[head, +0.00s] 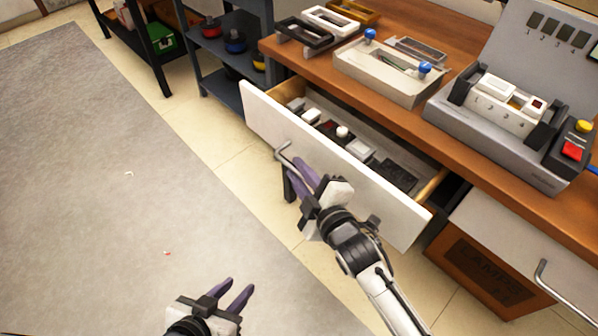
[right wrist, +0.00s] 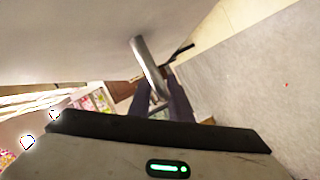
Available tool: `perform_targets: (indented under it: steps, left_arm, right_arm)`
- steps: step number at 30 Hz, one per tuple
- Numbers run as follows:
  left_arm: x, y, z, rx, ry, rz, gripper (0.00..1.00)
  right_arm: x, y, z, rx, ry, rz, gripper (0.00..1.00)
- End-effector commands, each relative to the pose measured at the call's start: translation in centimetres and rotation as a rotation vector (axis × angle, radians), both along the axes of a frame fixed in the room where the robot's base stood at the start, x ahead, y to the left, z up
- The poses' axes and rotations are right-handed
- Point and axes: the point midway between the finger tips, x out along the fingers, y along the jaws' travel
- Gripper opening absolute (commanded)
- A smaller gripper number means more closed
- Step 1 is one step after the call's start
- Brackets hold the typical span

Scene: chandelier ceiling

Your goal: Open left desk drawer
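The desk drawer (head: 330,160) with a white front is pulled well out of the wooden desk (head: 440,125), its contents showing. Its metal bar handle (head: 281,152) is on the outer face of the front; the handle also shows in the right wrist view (right wrist: 146,62). My right gripper (head: 308,172) is at the handle, its purple fingers spread apart. In the right wrist view the handle's near end shows between the fingers, and I see no clear grip on it. My left gripper (head: 232,290) is open and empty, low over the floor, away from the desk.
A second white drawer (head: 515,245) at the right is shut, with its own handle (head: 541,275). Trays and a grey device (head: 500,130) stand on the desktop. A dark shelf (head: 225,50) stands left of the desk. The grey carpet (head: 90,180) is mostly clear.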

Motion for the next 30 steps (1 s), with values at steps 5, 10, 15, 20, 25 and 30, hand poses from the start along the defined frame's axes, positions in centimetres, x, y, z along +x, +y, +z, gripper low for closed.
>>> perform_targets:
  steps: [5, 10, 15, 20, 25, 30]
  left_arm:
    - [0.4, 0.0, 0.4, -0.002, -0.011, 0.000, 0.31]
    - [0.3, 0.0, 0.4, -0.001, -0.009, 0.001, 0.31]
    - [0.2, 0.1, 0.6, 0.002, -0.005, 0.000, 0.31]
    - [0.0, 0.1, 0.9, 0.006, 0.002, -0.001, 0.31]
    - [-0.2, 0.2, 1.0, 0.010, 0.008, -0.001, 0.31]
    - [-0.2, 0.2, 1.1, 0.011, 0.008, -0.002, 0.31]
  right_arm:
    - [0.0, 0.1, 0.1, 0.003, -0.002, 0.001, 0.27]
    - [-0.1, 0.1, 0.2, 0.004, -0.003, 0.003, 0.27]
    - [-1.5, -0.7, 0.6, 0.003, -0.002, 0.003, 0.27]
    - [-4.3, -2.2, 1.3, 0.001, -0.001, 0.002, 0.27]
    - [-6.9, -3.7, 2.0, 0.002, 0.000, 0.001, 0.27]
    - [-8.5, -4.6, 2.3, 0.002, -0.001, 0.001, 0.27]
